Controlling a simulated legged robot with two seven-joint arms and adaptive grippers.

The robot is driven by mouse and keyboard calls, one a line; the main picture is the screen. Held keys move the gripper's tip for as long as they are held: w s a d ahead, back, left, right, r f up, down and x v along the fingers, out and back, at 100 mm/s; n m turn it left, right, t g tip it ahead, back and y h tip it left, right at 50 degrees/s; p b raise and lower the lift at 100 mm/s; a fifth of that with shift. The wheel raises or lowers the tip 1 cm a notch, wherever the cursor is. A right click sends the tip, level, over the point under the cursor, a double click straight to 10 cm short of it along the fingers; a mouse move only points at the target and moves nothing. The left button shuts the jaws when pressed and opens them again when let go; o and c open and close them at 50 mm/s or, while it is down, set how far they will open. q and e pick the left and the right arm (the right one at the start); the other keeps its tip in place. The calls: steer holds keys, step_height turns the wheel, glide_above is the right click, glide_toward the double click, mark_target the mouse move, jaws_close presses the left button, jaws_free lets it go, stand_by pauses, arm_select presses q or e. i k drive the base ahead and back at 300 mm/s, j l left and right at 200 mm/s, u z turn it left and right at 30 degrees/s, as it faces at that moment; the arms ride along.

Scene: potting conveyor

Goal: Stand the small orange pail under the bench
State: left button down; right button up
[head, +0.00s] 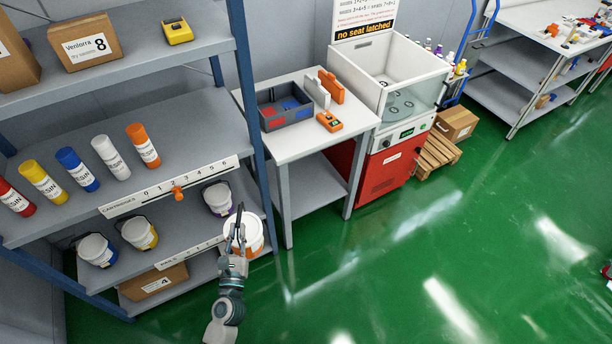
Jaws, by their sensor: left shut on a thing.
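The small orange pail (257,240), white on top with an orange band, is at the right end of the rack's pail shelf, partly hidden behind my left gripper (238,238). My left gripper is shut on the pail, at its upper front side. I cannot tell whether the pail touches the shelf. The white-topped bench (292,148) stands to the right of the rack, with a lower shelf (312,190) beneath it. My right gripper is not in view.
The blue-posted rack (254,120) holds cartridges and other pails: blue (97,250), yellow (140,233) and purple (218,198). A grey bin (270,118) and orange tools are on the bench. A red-based machine (382,170) stands beside it. Green floor (400,260) is clear in front.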

mark_target(309, 189)
steer(key=i+l, duration=0.15)
steer(key=l, duration=0.2)
steer(key=i+l+u, duration=0.1)
steer(key=l, duration=0.2)
steer(key=i+l, duration=0.2)
steer(key=l, duration=0.15)
steer(key=i+l+u, duration=0.1)
steer(key=l, duration=0.25)
steer(key=i+l, duration=0.15)
steer(key=l, duration=0.2)
steer(key=u, duration=0.05)
